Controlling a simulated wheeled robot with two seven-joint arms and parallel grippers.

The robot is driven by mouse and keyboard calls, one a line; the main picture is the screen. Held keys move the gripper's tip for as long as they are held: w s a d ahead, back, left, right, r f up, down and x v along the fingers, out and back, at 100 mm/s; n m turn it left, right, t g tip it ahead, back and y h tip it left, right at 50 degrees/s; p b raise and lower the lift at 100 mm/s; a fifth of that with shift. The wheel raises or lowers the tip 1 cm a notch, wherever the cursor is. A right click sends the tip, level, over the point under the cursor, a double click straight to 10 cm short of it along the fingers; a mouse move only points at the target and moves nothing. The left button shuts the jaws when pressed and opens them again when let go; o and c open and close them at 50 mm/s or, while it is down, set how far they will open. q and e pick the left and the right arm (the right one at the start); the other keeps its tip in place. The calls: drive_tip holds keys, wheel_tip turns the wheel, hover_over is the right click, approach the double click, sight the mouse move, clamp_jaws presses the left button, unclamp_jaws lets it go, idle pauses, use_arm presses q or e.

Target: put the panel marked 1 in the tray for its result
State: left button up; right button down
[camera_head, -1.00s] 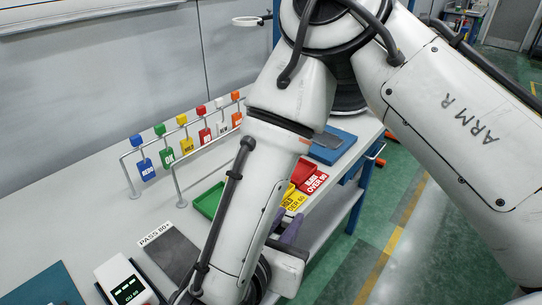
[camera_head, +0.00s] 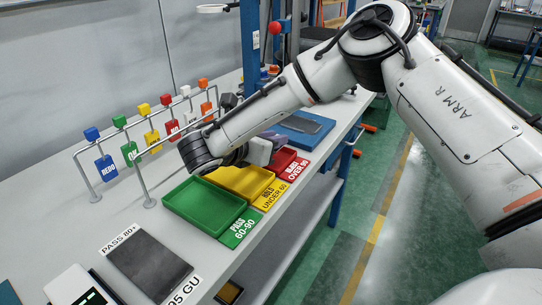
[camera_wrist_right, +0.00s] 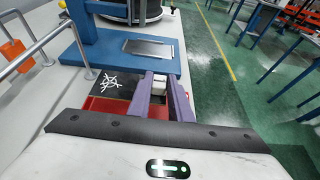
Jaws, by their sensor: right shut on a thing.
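My right gripper (camera_head: 270,141) hangs over the red tray end of the tray row; its purple fingers (camera_wrist_right: 165,98) show in the wrist view. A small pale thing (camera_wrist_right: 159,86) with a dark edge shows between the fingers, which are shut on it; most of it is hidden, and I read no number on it. The green tray (camera_head: 202,207) is marked PASS 60-90. The yellow tray (camera_head: 243,182) is marked UNDER 60. The red tray (camera_head: 290,164), marked OVER 90, is partly behind the gripper. My left gripper is not in view.
A dark plate (camera_head: 148,264) lies by the PASS 80+ label, near a white meter (camera_head: 72,290). A blue stand (camera_head: 300,128) bears a grey plate. A black plate with a white star mark (camera_wrist_right: 108,84) is left of the fingers. A tag rail (camera_head: 150,140) stands behind the trays.

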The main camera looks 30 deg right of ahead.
drive_tip(key=shift+f, duration=2.25)
drive_tip(key=shift+f, duration=0.15)
drive_tip(key=c, duration=1.9)
unclamp_jaws()
drive_tip(key=v, duration=1.2)
drive_tip(key=shift+s, duration=0.1)
